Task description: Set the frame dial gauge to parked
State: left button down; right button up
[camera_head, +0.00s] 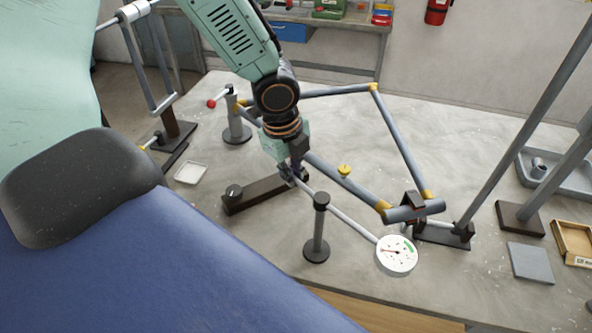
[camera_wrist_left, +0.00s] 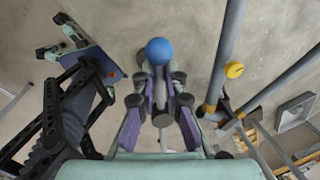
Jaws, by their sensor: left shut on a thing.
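The dial gauge (camera_head: 396,256) is a round white face with a red needle and a green arc, on the right end of a thin grey swing arm (camera_head: 350,224). The arm passes by the top of a dark post (camera_head: 318,225) on a round base. My left gripper (camera_head: 297,175) is shut at the other end of this arm. In the left wrist view the gripper (camera_wrist_left: 160,98) has its fingers on either side of a grey stem with a blue ball (camera_wrist_left: 159,52) on its end. The dial is out of that view. My right gripper is not in the head view.
A tubular frame with yellow corners (camera_head: 374,87) lies behind and right of the gripper, with a yellow knob (camera_head: 344,170) close by. A dark clamp block (camera_head: 265,192) sits just left. A white dish (camera_head: 190,172) and grey plate (camera_head: 530,262) lie farther off.

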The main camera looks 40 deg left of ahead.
pick_arm(q)
jog(key=shift+w+r, duration=0.1)
jog(key=shift+w, duration=0.05)
jog(key=c, duration=1.4)
grip_release()
jog(key=shift+a, duration=0.1)
jog(key=shift+r, duration=0.1)
notch_tip(320, 180, up, 12)
jog(key=s, duration=0.2)
jog(key=shift+a+f, duration=0.15)
jog(key=shift+f, duration=0.1)
jog(key=shift+s, duration=0.15)
